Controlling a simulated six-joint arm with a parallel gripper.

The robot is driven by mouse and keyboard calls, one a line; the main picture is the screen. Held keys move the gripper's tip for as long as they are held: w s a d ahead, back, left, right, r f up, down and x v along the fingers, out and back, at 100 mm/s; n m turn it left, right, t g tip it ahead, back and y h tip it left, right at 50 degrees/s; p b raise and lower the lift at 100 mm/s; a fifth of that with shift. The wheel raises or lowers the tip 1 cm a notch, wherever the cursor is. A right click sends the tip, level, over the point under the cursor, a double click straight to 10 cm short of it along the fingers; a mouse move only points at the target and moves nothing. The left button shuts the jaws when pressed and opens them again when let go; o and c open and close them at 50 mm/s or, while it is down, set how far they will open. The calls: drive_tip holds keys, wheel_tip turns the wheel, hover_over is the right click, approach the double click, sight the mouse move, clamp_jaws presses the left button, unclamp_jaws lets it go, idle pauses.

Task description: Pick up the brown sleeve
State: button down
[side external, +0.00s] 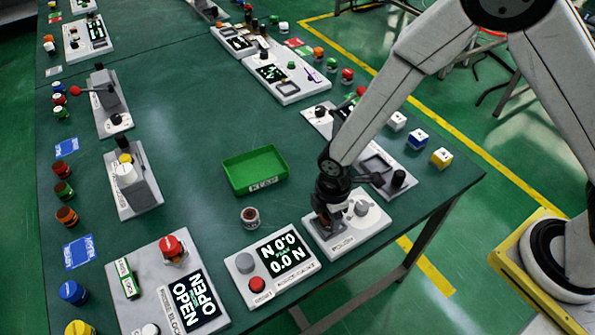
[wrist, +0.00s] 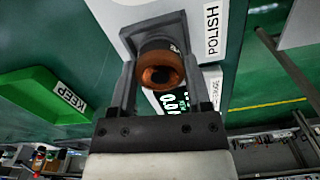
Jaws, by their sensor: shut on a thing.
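A dark part shows just behind the sleeve. In the side view my gripper (side external: 326,222) is low over the left part of the white POLISH station (side external: 345,240). The sleeve is mostly hidden there by the gripper. I cannot tell whether the sleeve touches the station.
A green KEEP tray (side external: 255,170) lies behind and left of my gripper. A small can-like part (side external: 250,217) and a force-gauge box (side external: 272,262) with a display stand to the left. A grey station (side external: 380,170) stands close behind right. Green table is clear around the tray.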

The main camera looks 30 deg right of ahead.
drive_tip(key=shift+r, duration=0.5)
drive_tip(key=s+d+r, duration=0.5)
drive_tip(key=s+r, duration=0.6)
drive_tip(key=s, duration=0.2)
drive_tip(key=shift+d, duration=0.15)
drive_tip(key=c, duration=0.7)
unclamp_jaws()
clamp_jaws()
